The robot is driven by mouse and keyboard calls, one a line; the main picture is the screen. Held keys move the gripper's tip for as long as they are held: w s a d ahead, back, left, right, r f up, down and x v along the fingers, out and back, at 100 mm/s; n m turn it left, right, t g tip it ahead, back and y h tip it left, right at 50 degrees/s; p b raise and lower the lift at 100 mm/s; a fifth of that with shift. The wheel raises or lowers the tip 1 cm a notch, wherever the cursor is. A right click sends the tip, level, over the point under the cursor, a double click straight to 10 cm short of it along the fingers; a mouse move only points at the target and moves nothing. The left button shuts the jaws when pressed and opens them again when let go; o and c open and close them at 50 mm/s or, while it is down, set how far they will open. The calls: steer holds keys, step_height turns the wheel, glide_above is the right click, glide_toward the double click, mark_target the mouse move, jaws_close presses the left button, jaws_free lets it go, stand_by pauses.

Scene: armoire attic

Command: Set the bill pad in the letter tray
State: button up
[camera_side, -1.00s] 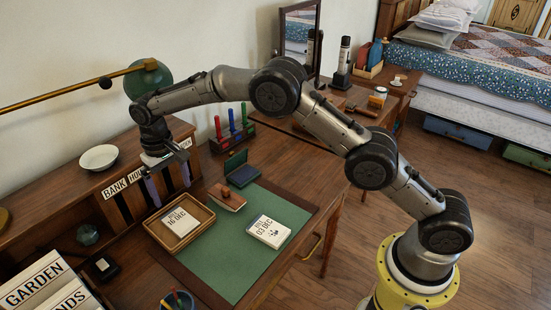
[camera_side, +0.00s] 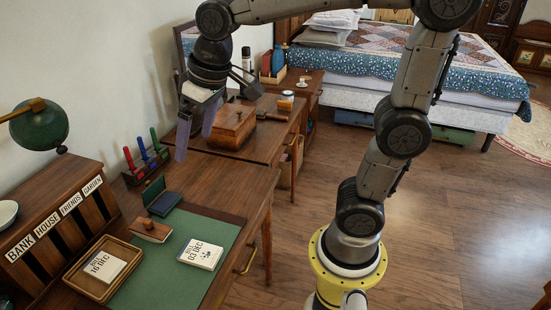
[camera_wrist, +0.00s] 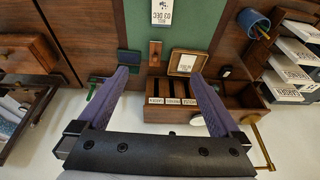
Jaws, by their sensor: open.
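A white pad lettered "03 DEC" (camera_side: 201,254) lies flat on the green desk mat; in the wrist view it shows at the top edge (camera_wrist: 162,12). Another white pad, lettered "16 DEC" (camera_side: 105,266), lies inside the shallow wooden letter tray (camera_side: 73,277), left of the mat pad. The tray also shows in the wrist view (camera_wrist: 170,63). My gripper (camera_side: 196,130) is open and empty, fingers pointing down, high above the back of the desks and well away from both pads. The wrist view shows its two spread fingers (camera_wrist: 160,76) with nothing between them.
A wooden block (camera_side: 150,231) and an open ink pad (camera_side: 162,202) sit between tray and stamp rack (camera_side: 146,165). A labelled pigeonhole unit (camera_side: 60,235) stands behind the tray. A wooden box (camera_side: 232,127) is on the farther desk. The mat (camera_side: 150,285) has bare room around its pad.

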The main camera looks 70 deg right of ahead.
steer(key=s+d+f+t, duration=0.1)
steer(key=s+f, duration=0.1)
steer(key=s, duration=0.5)
steer(key=s+d+f, duration=0.2)
steer(key=s, duration=0.6)
steer(key=shift+f+t, duration=0.15)
steer(key=shift+t, duration=0.25)
